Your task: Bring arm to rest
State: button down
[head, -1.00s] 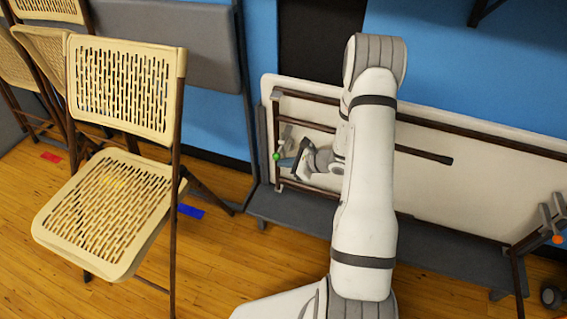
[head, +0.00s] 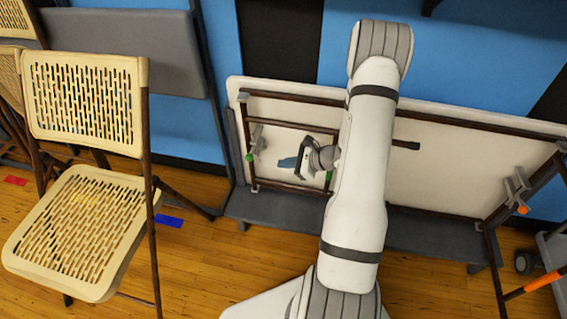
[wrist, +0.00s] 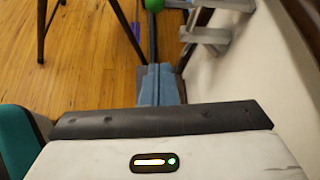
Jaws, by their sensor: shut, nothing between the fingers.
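My white arm rises through the middle of the head view and folds over at its top. My gripper (head: 287,162) hangs behind the arm's left side, pointing left, in front of the folded white table (head: 450,165). In the wrist view the blue-grey fingers of my gripper (wrist: 160,85) show close together beyond the dark edge of the gripper body. They are shut, with nothing held. Part of the wrist is hidden behind the arm in the head view.
A cream folding chair (head: 85,230) stands open at left, with others behind it. The white table leans on a grey cart (head: 420,240) by the blue wall. Blue tape (head: 169,221) and red tape (head: 15,180) mark the wooden floor.

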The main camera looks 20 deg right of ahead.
jog(key=s+a+r+n+g+p, duration=0.2)
jog(key=s+a+r+n+p, duration=0.15)
jog(key=r, duration=0.55)
jog(key=s+a+r+n+g+p, duration=0.3)
jog(key=a+r+n+p, duration=0.2)
jog(key=r, duration=0.5)
jog(key=s+a+r+n+g+p, duration=0.25)
jog(key=a+r+n+p, duration=0.2)
jog(key=r, duration=0.45)
jog(key=s+r+n+t+h+p, duration=0.1)
jog(key=s+r+n+h+p, duration=0.3)
jog(key=r, duration=0.7)
jog(key=s+d+r+n+t+h+p, duration=0.1)
jog(key=s+r+n+h+p, duration=0.3)
jog(key=s+r, duration=0.5)
notch_tip(320, 180, up, 2)
jog(key=n+p, duration=0.2)
jog(key=p, duration=0.1)
jog(key=shift+d+n+h, duration=0.3)
jog(key=shift+n+h, duration=0.1)
